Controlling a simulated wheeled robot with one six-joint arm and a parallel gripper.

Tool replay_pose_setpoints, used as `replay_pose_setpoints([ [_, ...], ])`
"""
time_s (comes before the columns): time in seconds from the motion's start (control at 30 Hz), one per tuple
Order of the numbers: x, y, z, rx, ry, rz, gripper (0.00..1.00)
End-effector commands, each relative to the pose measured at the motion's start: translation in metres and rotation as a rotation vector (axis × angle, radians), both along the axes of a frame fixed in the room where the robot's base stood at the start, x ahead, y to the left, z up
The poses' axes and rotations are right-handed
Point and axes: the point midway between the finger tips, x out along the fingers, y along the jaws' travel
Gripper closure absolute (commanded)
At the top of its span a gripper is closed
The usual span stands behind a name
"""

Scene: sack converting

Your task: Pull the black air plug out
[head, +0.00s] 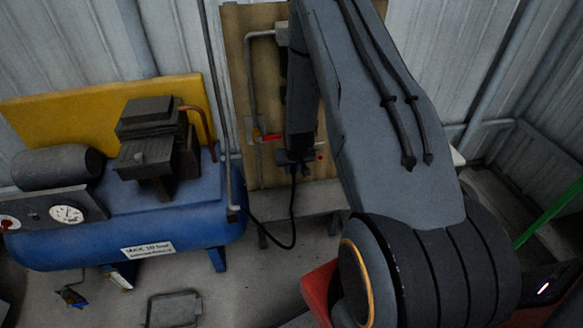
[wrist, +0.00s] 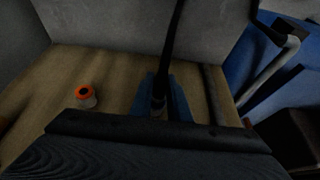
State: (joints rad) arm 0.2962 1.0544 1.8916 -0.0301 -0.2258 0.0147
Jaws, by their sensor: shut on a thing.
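The black air plug (wrist: 159,100) shows in the wrist view at the end of a black hose (head: 293,205), just beyond the dark edge of my gripper (wrist: 158,114). My gripper is shut on the plug, with its grip partly hidden by its own dark body. A blue fitting (wrist: 179,98) sits right behind the plug against the wooden board (wrist: 125,70). Whether the plug is still seated in it cannot be told. In the head view my gripper (head: 296,156) is small and dark, low on the board, with the hose hanging below it.
An orange-ringed port (wrist: 85,95) sits beside the plug. A red-handled valve (head: 269,137) and grey pipe (head: 250,90) are on the board. A blue compressor tank (head: 190,222) stands left; the hose loops toward it. A red object (head: 318,290) is below my arm.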

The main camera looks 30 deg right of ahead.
Motion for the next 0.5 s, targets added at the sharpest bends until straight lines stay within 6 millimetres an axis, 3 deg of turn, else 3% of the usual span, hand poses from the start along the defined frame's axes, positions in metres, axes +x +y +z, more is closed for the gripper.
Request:
replay_pose_setpoints([
  [0.5,-0.024,0.007,0.0,0.001,0.002,0.0,1.0],
])
